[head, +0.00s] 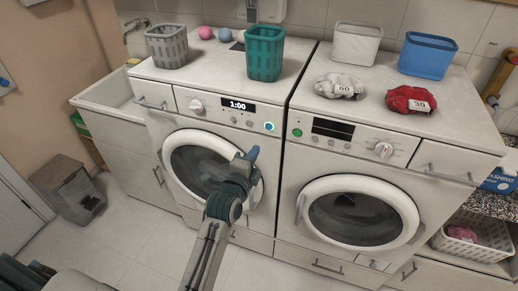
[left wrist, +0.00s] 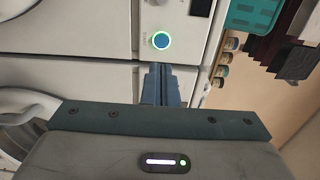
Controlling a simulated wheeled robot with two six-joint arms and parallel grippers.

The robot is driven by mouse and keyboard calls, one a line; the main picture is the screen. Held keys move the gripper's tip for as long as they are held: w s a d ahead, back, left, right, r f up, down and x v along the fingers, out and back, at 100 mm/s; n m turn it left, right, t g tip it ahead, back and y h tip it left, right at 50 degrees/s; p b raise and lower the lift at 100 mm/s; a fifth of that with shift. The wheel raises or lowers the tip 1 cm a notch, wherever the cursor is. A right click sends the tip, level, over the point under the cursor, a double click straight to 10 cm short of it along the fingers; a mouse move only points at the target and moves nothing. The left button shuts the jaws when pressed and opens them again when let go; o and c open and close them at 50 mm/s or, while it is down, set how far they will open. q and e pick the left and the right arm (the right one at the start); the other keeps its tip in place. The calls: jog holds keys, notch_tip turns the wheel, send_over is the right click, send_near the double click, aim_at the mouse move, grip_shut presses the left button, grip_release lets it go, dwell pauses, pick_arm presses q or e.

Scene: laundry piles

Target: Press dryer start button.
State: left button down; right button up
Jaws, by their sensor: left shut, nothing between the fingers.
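Two white front-loading machines stand side by side; the frames do not label which is the dryer. The left machine (head: 215,122) has a lit display (head: 238,105) reading 1:00. Its round blue button with a glowing ring (head: 269,127) sits at the panel's right end. The button also shows in the left wrist view (left wrist: 161,40), just beyond the fingertips. My left gripper (head: 252,153) is shut and empty, below and slightly left of the button, in front of the left machine's door. Its closed fingers show in the left wrist view (left wrist: 162,72), apart from the button. My right gripper is not in view.
The right machine (head: 345,165) has a dark display and a green button (head: 297,132). A grey basket (head: 167,46) and a teal basket (head: 265,52) stand on the left machine. White (head: 339,86) and red (head: 408,101) cloth bundles lie on the right one.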

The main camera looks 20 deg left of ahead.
pick_arm(q)
jog(key=s, duration=0.3)
jog(key=shift+s+r+b, duration=0.1)
jog(key=shift+s+b, duration=0.1)
jog(key=shift+b, duration=0.1)
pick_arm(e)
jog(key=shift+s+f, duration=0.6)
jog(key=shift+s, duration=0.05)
